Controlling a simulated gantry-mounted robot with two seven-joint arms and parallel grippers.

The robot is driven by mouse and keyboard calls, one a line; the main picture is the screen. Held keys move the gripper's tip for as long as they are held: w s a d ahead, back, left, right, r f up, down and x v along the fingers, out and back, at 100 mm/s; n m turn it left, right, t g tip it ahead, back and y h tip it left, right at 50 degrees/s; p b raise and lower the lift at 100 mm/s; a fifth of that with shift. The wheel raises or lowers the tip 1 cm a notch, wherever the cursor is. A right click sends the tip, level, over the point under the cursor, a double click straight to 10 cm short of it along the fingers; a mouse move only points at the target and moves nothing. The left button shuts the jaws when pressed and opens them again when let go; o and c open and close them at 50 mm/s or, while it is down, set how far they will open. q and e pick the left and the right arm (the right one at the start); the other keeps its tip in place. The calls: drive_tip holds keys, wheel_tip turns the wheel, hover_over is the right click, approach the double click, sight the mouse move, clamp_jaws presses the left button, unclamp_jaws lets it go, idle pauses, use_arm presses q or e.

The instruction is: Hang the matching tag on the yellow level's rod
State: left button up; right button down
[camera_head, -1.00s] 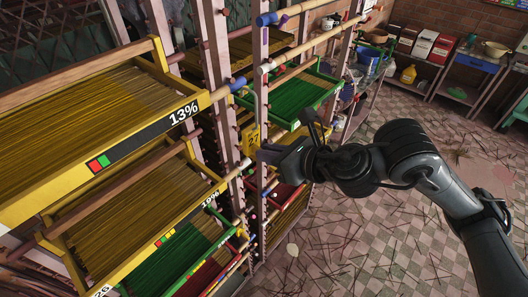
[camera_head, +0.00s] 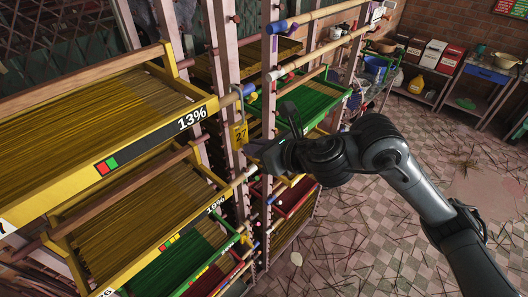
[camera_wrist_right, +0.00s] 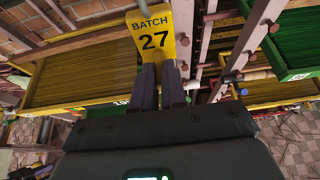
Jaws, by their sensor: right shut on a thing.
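My right gripper (camera_head: 251,147) is shut on the yellow tag (camera_head: 240,134). In the right wrist view the tag (camera_wrist_right: 152,36) reads "BATCH 27" and stands between the fingertips (camera_wrist_right: 161,70). A thin grey hook (camera_head: 241,108) rises from the tag beside a blue-tipped rod (camera_head: 237,95). I cannot tell whether the hook is around this rod or in front of it. The rod sticks out at the right end of the upper yellow tray (camera_head: 130,150), marked 13%, which holds incense sticks and shows a red and a green square. My left gripper is not in view.
A lower yellow tray (camera_head: 122,262) marked 19% and a white-tipped rod (camera_head: 246,174) are below. A green tray (camera_head: 318,108) and rack posts stand close behind the gripper. Open floor (camera_head: 350,235) lies to the right.

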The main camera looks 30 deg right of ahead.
drive_tip(key=shift+w+a, duration=0.3)
drive_tip(key=shift+w, duration=0.35)
drive_tip(key=shift+w+a, duration=0.25)
drive_tip(key=shift+w, duration=0.4)
drive_tip(key=shift+f+b, duration=1.15)
drive_tip(key=shift+b, duration=0.1)
drive_tip(key=c, duration=1.2)
unclamp_jaws()
drive_tip(key=shift+o, duration=0.5)
drive_tip(key=shift+o, duration=0.2)
drive_tip(key=shift+o, duration=1.4)
